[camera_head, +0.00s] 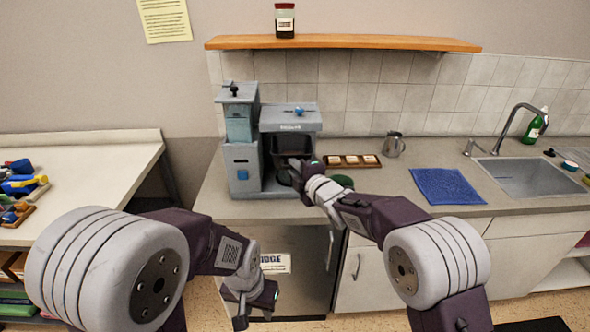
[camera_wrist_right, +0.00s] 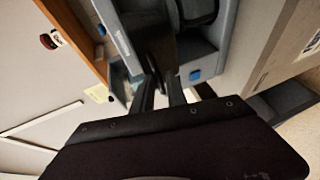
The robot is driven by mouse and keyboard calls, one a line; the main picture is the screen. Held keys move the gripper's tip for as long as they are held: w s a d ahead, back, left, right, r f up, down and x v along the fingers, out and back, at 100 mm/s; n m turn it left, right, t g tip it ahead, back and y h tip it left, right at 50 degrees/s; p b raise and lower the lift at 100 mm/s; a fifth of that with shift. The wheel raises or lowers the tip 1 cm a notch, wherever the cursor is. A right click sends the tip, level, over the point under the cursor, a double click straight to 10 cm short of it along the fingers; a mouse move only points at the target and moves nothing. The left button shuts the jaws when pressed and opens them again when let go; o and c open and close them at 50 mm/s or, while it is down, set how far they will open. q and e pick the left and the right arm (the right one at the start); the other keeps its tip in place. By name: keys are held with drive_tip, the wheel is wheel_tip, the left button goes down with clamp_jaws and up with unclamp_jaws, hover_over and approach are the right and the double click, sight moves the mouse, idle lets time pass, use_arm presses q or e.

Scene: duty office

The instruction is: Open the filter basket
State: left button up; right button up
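The grey coffee machine (camera_head: 291,117) stands on the counter beside a blue-grey grinder (camera_head: 240,155). Its dark front recess, where a filter basket would sit, is partly hidden by my right gripper (camera_head: 297,168), which reaches in at its front. In the right wrist view the gripper's two dark fingers (camera_wrist_right: 160,88) are a small gap apart, with a dark handle-like part (camera_wrist_right: 157,58) at their tips. I cannot tell whether they hold it. A dark carafe-like shape (camera_wrist_right: 196,12) shows beside it. My left gripper (camera_head: 256,306) hangs low before the cabinet, open and empty.
A wooden tray (camera_head: 352,161), metal jug (camera_head: 393,145), blue mat (camera_head: 447,186) and sink (camera_head: 530,175) lie to the right. A shelf (camera_head: 342,42) with a jar (camera_head: 284,20) hangs above. The counter front is mostly clear.

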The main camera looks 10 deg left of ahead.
drive_tip(key=shift+d, duration=0.1)
drive_tip(key=b+v, duration=0.2)
drive_tip(key=v, duration=0.7)
drive_tip(key=shift+b, duration=0.4)
